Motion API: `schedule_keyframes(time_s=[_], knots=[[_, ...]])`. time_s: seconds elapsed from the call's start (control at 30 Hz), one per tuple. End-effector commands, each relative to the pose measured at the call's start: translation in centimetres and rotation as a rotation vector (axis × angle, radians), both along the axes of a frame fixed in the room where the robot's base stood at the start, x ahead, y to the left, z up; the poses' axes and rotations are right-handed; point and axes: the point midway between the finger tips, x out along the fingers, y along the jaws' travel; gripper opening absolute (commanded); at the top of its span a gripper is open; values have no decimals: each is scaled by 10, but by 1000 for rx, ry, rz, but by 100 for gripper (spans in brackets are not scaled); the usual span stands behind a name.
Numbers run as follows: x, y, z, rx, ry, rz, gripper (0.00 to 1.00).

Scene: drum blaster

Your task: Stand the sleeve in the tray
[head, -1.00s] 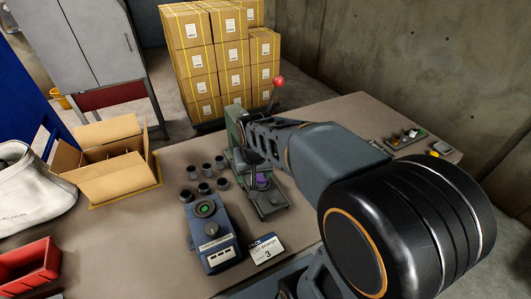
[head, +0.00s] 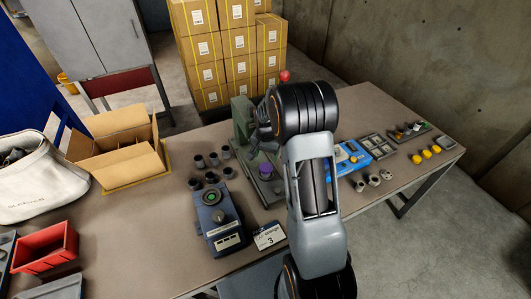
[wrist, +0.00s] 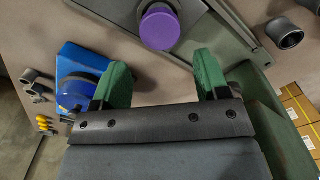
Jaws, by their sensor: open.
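My gripper (wrist: 163,80) is open and empty, its two green-padded fingers spread apart in the wrist view. A purple round-topped piece (wrist: 160,27) sits on the grey press base just beyond the fingertips, apart from them. It also shows in the head view (head: 265,171), with a dark part above it. Several dark sleeves (head: 198,161) stand in a cluster left of the press, and one shows in the wrist view (wrist: 286,33). I cannot tell which piece is the task's sleeve. A grey compartment tray (head: 378,146) lies on the right side of the table; which tray is meant is unclear.
The green press (head: 243,120) stands mid-table beside my arm. A blue-grey dial box (head: 213,222) and number card (head: 268,236) are in front. A blue device (head: 350,158), grey rings (head: 373,180) and yellow pieces (head: 426,153) lie right. A carton (head: 118,165) and red bin (head: 44,247) are left.

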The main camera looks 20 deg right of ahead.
Motion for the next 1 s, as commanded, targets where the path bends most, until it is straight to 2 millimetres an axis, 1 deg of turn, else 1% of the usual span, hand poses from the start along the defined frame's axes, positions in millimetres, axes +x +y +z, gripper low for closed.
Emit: schedule_keyframes(time_s=[0.03,0.4,0.6,0.73,1.0], knots=[[0,0,-7,0,1,1,68],[0,1,-47,0,1,2,68],[0,0,-63,1,1,2,68],[0,0,-68,0,0,2,68],[0,0,-67,0,0,2,68]])
